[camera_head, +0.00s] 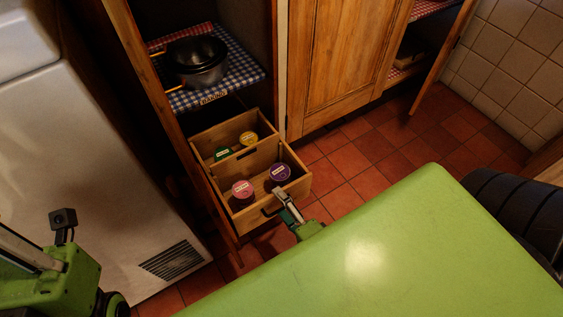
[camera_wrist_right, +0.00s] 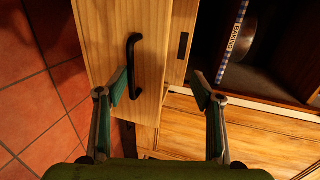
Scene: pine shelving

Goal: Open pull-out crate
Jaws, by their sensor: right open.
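The pull-out crate (camera_head: 285,208) is a light wooden box at the bottom of the open cupboard, standing out from it, with its inside visible from above. A black bar handle (camera_head: 268,211) is on its front; it also shows in the right wrist view (camera_wrist_right: 132,66). My right gripper (camera_head: 284,199) is at the crate's front, beside the handle. In the right wrist view my right gripper (camera_wrist_right: 158,88) is open with nothing between its fingers; the handle lies ahead, nearer the left finger. Whether a finger touches the crate cannot be told. My left gripper is out of view.
Several lidded jars, such as a purple-lidded one (camera_head: 280,173), stand in the crate. Metal bowls (camera_head: 197,62) sit on the checked shelf cloth above. A white appliance (camera_head: 110,170) stands left. Red tiled floor (camera_head: 345,165) is free to the right.

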